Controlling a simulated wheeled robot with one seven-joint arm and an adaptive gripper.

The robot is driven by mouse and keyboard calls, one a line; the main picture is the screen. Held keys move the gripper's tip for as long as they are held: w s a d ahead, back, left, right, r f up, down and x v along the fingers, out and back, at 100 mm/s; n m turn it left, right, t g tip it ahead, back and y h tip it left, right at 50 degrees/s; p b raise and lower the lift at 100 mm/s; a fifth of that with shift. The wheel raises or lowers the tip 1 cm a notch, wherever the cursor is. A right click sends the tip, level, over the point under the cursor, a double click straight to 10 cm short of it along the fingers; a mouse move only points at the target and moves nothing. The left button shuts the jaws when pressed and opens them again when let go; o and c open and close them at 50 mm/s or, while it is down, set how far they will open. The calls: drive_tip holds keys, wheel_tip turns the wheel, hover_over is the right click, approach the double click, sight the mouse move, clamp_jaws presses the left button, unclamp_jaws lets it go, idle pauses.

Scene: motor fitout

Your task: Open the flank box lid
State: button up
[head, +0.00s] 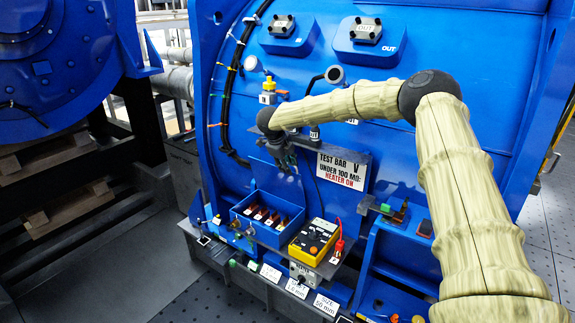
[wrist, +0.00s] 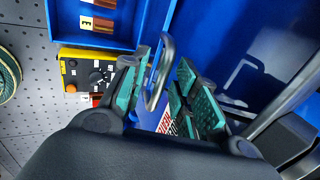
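The flank box (head: 240,211) is a blue open-topped box on the ledge of the blue motor housing. Brown terminal pieces with white tags show inside it. Its blue lid (head: 277,180) stands raised at the back of the box, partly hidden by my gripper (head: 284,158). In the wrist view, a grey metal loop handle (wrist: 165,62) lies between the green pads of my gripper (wrist: 163,95). The pads are apart, with gaps beside the handle; whether one pad touches it I cannot tell. Part of the box (wrist: 143,22) shows at the upper left there.
A yellow and black meter (head: 313,240) with a red probe (head: 339,247) stands right of the box. A test bar sign (head: 342,170) is behind it. White label cards (head: 297,289) line the front ledge. Dark cables (head: 227,110) run up the housing at left.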

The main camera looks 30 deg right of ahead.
drive_tip(key=v, duration=1.2)
drive_tip(key=shift+c, duration=1.3)
drive_tip(key=shift+a+f+b, duration=0.1)
drive_tip(key=shift+f+b, duration=0.15)
drive_tip(key=shift+b, duration=0.1)
drive_tip(key=c, duration=0.3)
drive_tip(key=a+f+h+b, duration=0.1)
drive_tip(key=f+b, duration=0.1)
drive_tip(key=s+a+f+h+b, duration=0.1)
drive_tip(key=a+b, duration=0.1)
drive_tip(key=b, duration=0.1)
drive_tip(key=a+f+h+b, duration=0.1)
drive_tip(key=f+b, duration=0.1)
drive_tip(key=b, duration=0.1)
drive_tip(key=shift+s+a+f+t+h, duration=0.3)
drive_tip(key=shift+s+a+f+t, duration=0.05)
drive_tip(key=shift+t, duration=0.05)
clamp_jaws()
drive_tip(key=s+a+f+t+h+b, duration=0.5)
drive_tip(key=h+b, duration=0.3)
drive_tip(key=b, duration=1.1)
drive_tip(key=s+p+x, duration=0.1)
drive_tip(key=p+x, duration=0.1)
drive_tip(key=x, duration=1.2)
drive_tip(key=shift+d+t, duration=0.25)
drive_tip(key=shift+t, duration=0.05)
